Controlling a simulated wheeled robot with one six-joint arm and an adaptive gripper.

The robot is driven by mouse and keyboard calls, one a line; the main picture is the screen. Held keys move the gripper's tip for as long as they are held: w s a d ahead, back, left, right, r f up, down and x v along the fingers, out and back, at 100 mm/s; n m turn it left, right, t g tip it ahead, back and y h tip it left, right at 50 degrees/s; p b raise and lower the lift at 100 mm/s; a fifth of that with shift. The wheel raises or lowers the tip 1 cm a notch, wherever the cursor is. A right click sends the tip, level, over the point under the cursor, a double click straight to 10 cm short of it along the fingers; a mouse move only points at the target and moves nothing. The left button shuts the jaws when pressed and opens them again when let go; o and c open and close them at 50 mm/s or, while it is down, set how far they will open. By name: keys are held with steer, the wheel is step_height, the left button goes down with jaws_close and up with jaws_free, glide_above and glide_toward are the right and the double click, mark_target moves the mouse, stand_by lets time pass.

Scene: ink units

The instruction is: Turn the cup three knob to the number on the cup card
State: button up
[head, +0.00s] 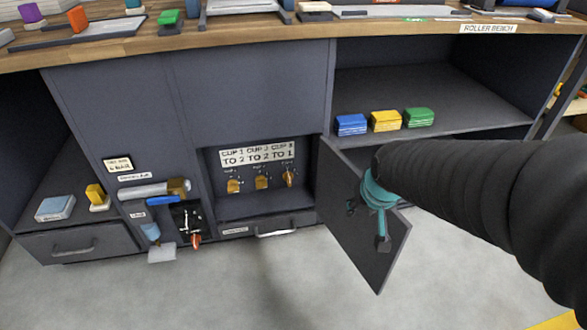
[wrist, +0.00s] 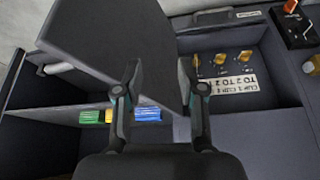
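The cup card (head: 257,153) is on the back of a recess in the cabinet front and reads CUP 1 TO 2, CUP 2 TO 2, CUP 3 TO 1. Below it are three orange knobs; the cup three knob (head: 288,178) is the rightmost. Its dial marks are too small to read. In the wrist view the scene is upside down, and the cup three knob (wrist: 195,62) is leftmost, close beside a finger in the picture. My gripper (head: 367,226) is open, in front of the open door, right of the recess and apart from the knob. It also shows in the wrist view (wrist: 159,72).
The dark door (head: 350,235) stands open right of the recess, near my gripper. Blue, yellow and green blocks (head: 385,121) sit on the shelf behind. A drawer handle (head: 277,234) is below the recess. Tools hang at the left (head: 160,190).

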steer(key=a+b+x, duration=0.2)
steer(key=x, duration=1)
steer(key=n+t+y+b, duration=0.2)
steer(key=t+y+b, duration=0.2)
steer(key=t, duration=0.8)
glide_toward(290, 183)
steer(key=b+x, duration=0.1)
steer(key=x, duration=0.9)
jaws_close()
